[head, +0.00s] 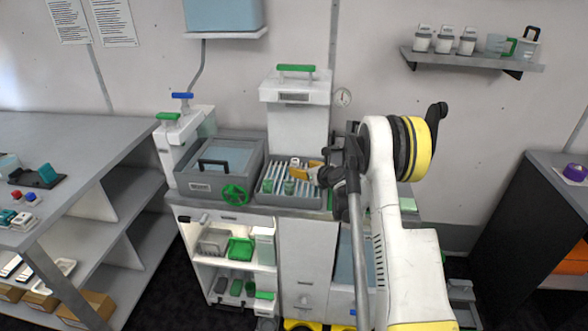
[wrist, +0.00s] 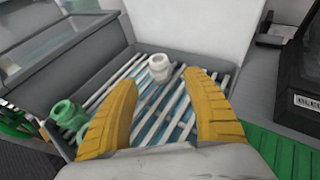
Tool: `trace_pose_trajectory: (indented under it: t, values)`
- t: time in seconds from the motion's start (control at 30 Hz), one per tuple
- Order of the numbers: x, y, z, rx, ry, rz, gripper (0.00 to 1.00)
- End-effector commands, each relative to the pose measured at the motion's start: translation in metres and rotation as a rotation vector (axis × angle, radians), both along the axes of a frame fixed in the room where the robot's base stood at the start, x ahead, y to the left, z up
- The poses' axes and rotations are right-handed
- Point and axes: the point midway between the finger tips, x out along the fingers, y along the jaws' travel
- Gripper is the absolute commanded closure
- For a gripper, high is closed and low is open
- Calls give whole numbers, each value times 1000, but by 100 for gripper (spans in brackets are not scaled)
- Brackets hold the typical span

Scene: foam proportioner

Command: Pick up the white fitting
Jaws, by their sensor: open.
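The white fitting (wrist: 159,68) stands on the slatted rack of a grey tray (wrist: 228,71) in the wrist view. In the head view the fitting (head: 295,162) is small, near the back of the tray. My gripper (wrist: 162,85) has two yellow ribbed fingers, spread wide apart with nothing between them. The fitting lies beyond the fingertips, close to the middle of the gap. In the head view my gripper (head: 314,170) hangs over the right part of the tray and hides some of it.
Green fittings (wrist: 69,115) stand on the rack left of my gripper. A grey lidded basin (head: 222,165) with a black handle adjoins the tray on the left, with a green handwheel (head: 235,194) at its front. A white column (head: 297,125) rises behind the tray.

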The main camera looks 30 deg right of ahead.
Motion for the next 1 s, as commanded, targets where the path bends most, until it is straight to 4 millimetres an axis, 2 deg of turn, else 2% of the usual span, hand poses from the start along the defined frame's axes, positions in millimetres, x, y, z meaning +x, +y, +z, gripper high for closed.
trace_pose_trajectory:
  t: [0.27,0.37,0.5,0.73,0.8,0.9,1.0]
  values:
    - [24,1,-16,-3,0,1,42]
    - [37,2,-28,-2,0,2,42]
    - [54,2,-32,-2,0,1,42]
    - [56,2,-31,-2,0,1,44]
    - [56,2,-31,-2,0,1,65]
    - [56,2,-31,-2,0,1,92]
    - [56,2,-31,-3,0,1,92]
